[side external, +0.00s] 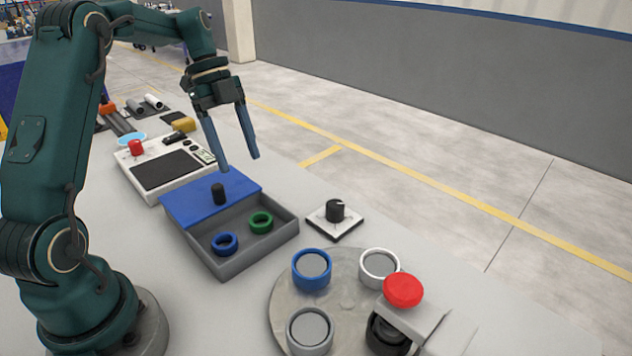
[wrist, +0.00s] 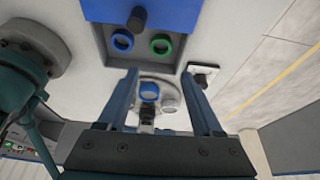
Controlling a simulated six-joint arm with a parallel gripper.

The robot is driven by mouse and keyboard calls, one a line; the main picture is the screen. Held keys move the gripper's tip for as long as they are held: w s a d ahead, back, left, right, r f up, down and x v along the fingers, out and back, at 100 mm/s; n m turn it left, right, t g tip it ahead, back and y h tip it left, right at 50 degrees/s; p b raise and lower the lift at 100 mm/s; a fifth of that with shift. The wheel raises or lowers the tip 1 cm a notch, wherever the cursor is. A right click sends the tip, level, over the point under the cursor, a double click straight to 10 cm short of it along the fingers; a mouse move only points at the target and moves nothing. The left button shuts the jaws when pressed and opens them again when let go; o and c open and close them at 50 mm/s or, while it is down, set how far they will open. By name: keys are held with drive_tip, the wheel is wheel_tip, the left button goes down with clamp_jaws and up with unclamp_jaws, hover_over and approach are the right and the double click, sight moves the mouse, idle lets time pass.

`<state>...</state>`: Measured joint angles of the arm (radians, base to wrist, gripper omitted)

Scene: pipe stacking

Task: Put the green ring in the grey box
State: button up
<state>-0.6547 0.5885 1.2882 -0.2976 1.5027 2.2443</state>
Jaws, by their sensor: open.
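The green ring (side external: 261,222) lies inside the grey box (side external: 262,258), on the box floor near its right side. A blue ring (side external: 224,244) lies left of it in the same box. A blue lid (side external: 240,187) with a black knob (side external: 218,193) covers the back part of the box. In the wrist view the green ring (wrist: 160,44) and the blue ring (wrist: 122,41) show in the open part. My gripper (side external: 239,163) is open and empty, raised above the back of the box, with its fingers pointing down. Its fingers also show in the wrist view (wrist: 165,75).
A round grey turntable (side external: 345,305) carries several cups or rings at the front. A red button (side external: 403,290) stands beside it. A black knob on a white plate (side external: 335,212) sits right of the box. A white control panel (side external: 165,165) lies behind the box.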

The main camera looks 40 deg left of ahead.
drive_tip(key=s+d+r+n+t+y, duration=0.25)
drive_tip(key=s+d+r+n, duration=0.25)
drive_tip(key=d+n, duration=0.35)
drive_tip(key=s+d+f+n+t+y, duration=0.2)
drive_tip(key=s+d+n, duration=0.3)
drive_tip(key=s+n, duration=0.3)
drive_tip(key=shift+s+d+n+t, duration=0.2)
drive_tip(key=shift+s+n+t, duration=0.1)
drive_tip(key=shift+n+t, duration=0.25)
